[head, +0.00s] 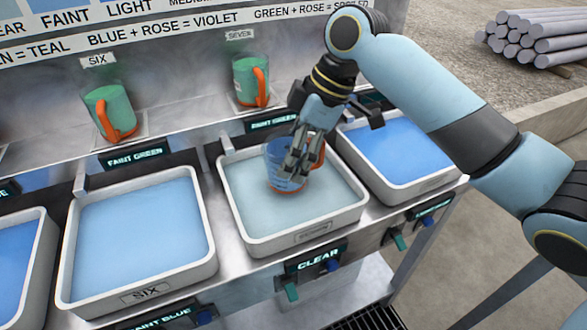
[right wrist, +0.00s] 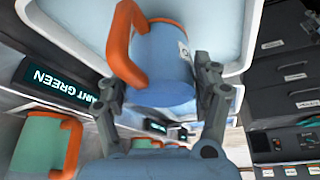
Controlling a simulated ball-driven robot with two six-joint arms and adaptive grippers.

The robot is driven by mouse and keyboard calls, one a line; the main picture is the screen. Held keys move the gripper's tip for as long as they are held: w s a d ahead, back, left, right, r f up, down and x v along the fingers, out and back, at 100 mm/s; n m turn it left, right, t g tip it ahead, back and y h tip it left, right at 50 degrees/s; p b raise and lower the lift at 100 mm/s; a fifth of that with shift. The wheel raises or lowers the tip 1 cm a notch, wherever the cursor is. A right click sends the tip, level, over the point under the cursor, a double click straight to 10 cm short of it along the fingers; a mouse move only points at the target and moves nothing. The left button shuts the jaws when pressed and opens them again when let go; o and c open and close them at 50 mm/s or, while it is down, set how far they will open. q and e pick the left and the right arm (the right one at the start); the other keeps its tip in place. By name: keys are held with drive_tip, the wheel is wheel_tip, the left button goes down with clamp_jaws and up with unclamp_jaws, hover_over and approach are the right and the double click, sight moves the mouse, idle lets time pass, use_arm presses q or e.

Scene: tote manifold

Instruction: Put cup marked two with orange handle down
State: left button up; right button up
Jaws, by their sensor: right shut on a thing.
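A blue cup (head: 284,178) with an orange handle is held over the tray of clear liquid (head: 252,245), inside its rim as seen from the head. I cannot tell whether its base touches the tray. In the right wrist view the blue cup (right wrist: 165,65) sits between the two fingers, with its orange handle on the left and part of a white label at its right edge. The number on the label cannot be read. My right gripper (head: 301,152) is shut on the cup and hides part of it. My left gripper is not in view.
Green cups with orange handles stand on the shelf under the SIX (head: 110,112) and SEVEN (head: 250,80) labels. Blue-filled trays flank the clear one at left (head: 68,285) and right (head: 400,192). Metal pipes (head: 535,38) lie at the far right.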

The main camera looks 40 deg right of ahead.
drive_tip(key=shift+f, duration=2)
drive_tip(key=o, duration=1.2)
drive_tip(key=shift+f, duration=0.1)
drive_tip(key=shift+o, duration=0.2)
drive_tip(key=v, duration=1.2)
drive_tip(key=shift+p, duration=0.3)
drive_tip(key=shift+a, duration=0.1)
